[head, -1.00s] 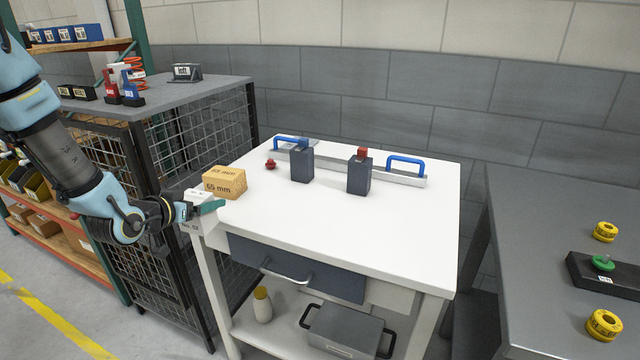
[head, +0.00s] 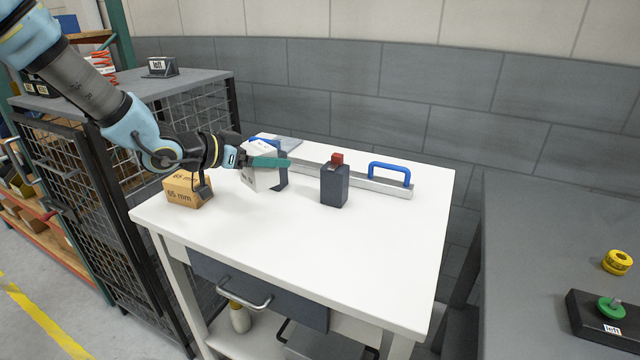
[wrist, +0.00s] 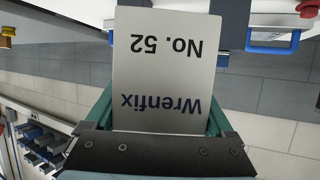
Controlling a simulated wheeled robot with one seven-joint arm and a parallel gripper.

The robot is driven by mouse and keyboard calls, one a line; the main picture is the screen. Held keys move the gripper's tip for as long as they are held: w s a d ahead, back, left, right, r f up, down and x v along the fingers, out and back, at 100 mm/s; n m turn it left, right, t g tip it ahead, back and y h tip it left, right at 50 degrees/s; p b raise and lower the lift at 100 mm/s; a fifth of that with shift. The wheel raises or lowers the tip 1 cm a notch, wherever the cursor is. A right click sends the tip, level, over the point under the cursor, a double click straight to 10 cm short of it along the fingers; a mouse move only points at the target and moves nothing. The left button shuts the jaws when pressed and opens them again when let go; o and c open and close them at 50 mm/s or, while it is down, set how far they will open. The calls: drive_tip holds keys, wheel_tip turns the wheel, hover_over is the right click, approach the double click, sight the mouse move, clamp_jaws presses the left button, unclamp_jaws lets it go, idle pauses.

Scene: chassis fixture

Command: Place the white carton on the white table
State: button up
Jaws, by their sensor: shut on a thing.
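My gripper (head: 268,162) is shut on the white carton (head: 258,180), its green fingers on either side of it. In the head view the carton is over the far left part of the white table (head: 300,240), slightly tilted; whether it touches the tabletop I cannot tell. The wrist view shows the carton (wrist: 160,70) between the green fingers (wrist: 160,118), with the print "Wrenfix No. 52" upside down. The carton and gripper hide most of one dark block behind them.
A "65 mm" cardboard box (head: 184,192) stands at the table's left, below my wrist. A dark block with a red top (head: 334,186) stands right of the carton. Behind it lies a metal bar with a blue handle (head: 390,172). The table's front and right are clear.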

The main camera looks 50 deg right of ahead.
drive_tip(key=shift+d+f+p, duration=0.15)
drive_tip(key=shift+f+p, duration=0.2)
drive_tip(key=shift+f, duration=2.15)
drive_tip(key=shift+d+f+p, duration=0.15)
drive_tip(key=shift+f+p, duration=0.2)
drive_tip(key=shift+f, duration=2.1)
drive_tip(key=shift+f, duration=0.15)
drive_tip(key=o, duration=1.5)
drive_tip(key=b+v, duration=0.2)
drive_tip(key=v, duration=1)
drive_tip(key=shift+a, duration=0.1)
